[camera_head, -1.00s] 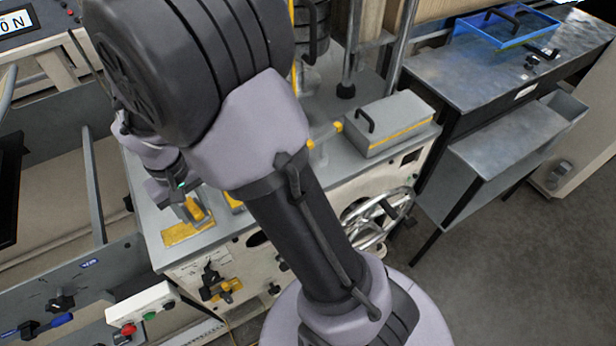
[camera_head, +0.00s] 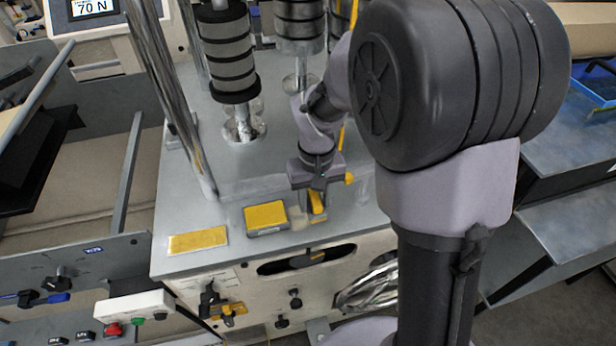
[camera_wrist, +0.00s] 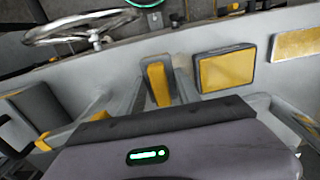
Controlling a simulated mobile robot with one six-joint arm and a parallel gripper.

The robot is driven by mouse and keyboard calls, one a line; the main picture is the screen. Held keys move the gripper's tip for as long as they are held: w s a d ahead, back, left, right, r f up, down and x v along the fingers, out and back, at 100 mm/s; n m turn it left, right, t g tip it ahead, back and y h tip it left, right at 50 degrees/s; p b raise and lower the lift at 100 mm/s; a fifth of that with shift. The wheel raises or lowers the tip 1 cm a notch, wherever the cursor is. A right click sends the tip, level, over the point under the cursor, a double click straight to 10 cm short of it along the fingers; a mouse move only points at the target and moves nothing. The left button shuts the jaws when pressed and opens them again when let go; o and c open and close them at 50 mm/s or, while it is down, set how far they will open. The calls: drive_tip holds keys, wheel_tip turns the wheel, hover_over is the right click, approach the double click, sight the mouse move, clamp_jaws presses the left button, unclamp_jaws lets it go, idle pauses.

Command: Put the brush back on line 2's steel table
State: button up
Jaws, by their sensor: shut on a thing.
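My gripper (camera_head: 314,192) is shut on a narrow yellow-and-grey block (camera_head: 317,205), which looks like the brush. In the wrist view the block (camera_wrist: 159,84) stands between the two fingers; its bristles cannot be made out. My gripper is over the front part of the grey machine top, just right of a yellow-topped pad. I cannot tell whether the held block touches the top. A steel table (camera_head: 572,130) is at the right, partly hidden behind my arm; no line number is readable on it.
The yellow-topped pad (camera_head: 266,218) and a flat yellow plate (camera_head: 197,241) lie on the machine top (camera_head: 235,185). Banded rollers (camera_head: 226,55) and a steel post (camera_head: 165,90) rise behind. A blue tray (camera_head: 597,82) sits on the steel table. A handwheel (camera_wrist: 80,27) is at the machine's front.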

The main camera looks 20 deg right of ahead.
sight(315, 204)
drive_tip(key=shift+w+d+f, duration=0.1)
drive_tip(key=shift+w+d, duration=0.05)
drive_tip(key=shift+w, duration=0.3)
drive_tip(key=shift+w+d+f, duration=0.1)
drive_tip(key=shift+w+d, duration=0.05)
drive_tip(key=shift+w, duration=0.3)
drive_tip(key=shift+f+b, duration=0.85)
drive_tip(key=shift+f, duration=0.75)
drive_tip(key=shift+s, duration=0.1)
drive_tip(key=shift+f, duration=0.2)
drive_tip(key=o, duration=1.2)
drive_tip(key=shift+r, duration=0.1)
